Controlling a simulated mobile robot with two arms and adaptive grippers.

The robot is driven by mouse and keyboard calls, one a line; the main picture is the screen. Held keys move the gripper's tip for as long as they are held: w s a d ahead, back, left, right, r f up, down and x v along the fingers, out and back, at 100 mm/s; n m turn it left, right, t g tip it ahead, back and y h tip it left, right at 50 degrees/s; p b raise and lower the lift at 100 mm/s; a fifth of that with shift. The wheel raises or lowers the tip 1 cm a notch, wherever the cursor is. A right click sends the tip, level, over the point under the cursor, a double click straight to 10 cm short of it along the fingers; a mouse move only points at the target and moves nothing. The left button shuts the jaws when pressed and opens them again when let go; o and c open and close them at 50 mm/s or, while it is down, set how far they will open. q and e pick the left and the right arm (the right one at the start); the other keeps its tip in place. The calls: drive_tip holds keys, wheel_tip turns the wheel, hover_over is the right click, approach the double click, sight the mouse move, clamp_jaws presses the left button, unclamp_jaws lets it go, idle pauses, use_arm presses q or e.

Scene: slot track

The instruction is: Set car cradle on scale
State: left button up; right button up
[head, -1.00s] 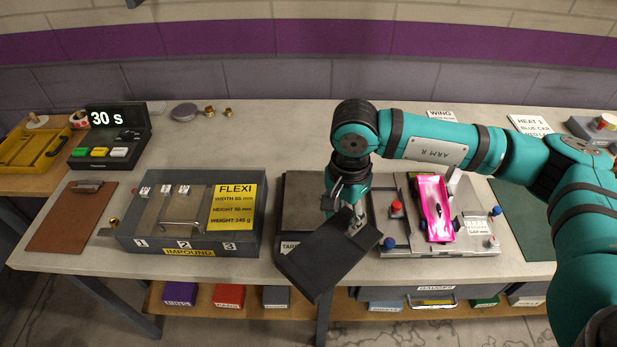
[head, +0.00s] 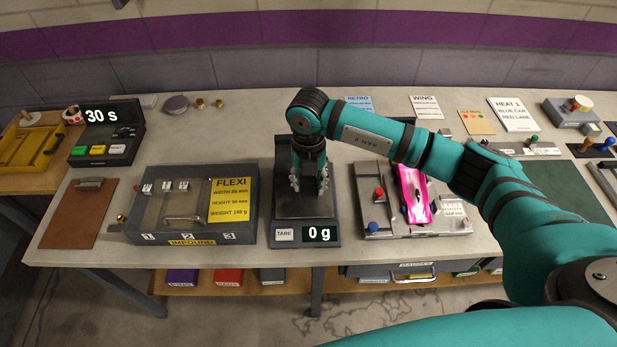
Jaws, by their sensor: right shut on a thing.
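My right gripper (head: 309,184) points down over the scale (head: 322,234), shut on the dark grey car cradle (head: 306,207). The cradle is hard to tell from the equally dark scale top, and the gripper and arm hide part of it. It looks level over the scale; I cannot tell whether it touches the plate. The scale's display reads 0 g, with a TARE button to its left. My left gripper is not in view.
The grey impound box (head: 145,218) with a yellow FLEXI card stands just left of the scale. The pink car (head: 412,195) lies on a grey fixture (head: 375,224) just right of it. A timer (head: 104,130) reading 30 s is at the back left.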

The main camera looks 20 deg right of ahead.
drive_tip(key=b, duration=0.3)
hover_over(309, 206)
wheel_tip(309, 206, down, 5)
drive_tip(key=shift+f, duration=0.1)
drive_tip(key=shift+a+f+b, duration=0.1)
drive_tip(key=shift+f+b, duration=0.4)
drive_tip(key=shift+f, duration=0.2)
drive_tip(key=shift+f+b, duration=0.5)
drive_tip(key=shift+f, duration=0.1)
drive_tip(key=o, duration=1.2)
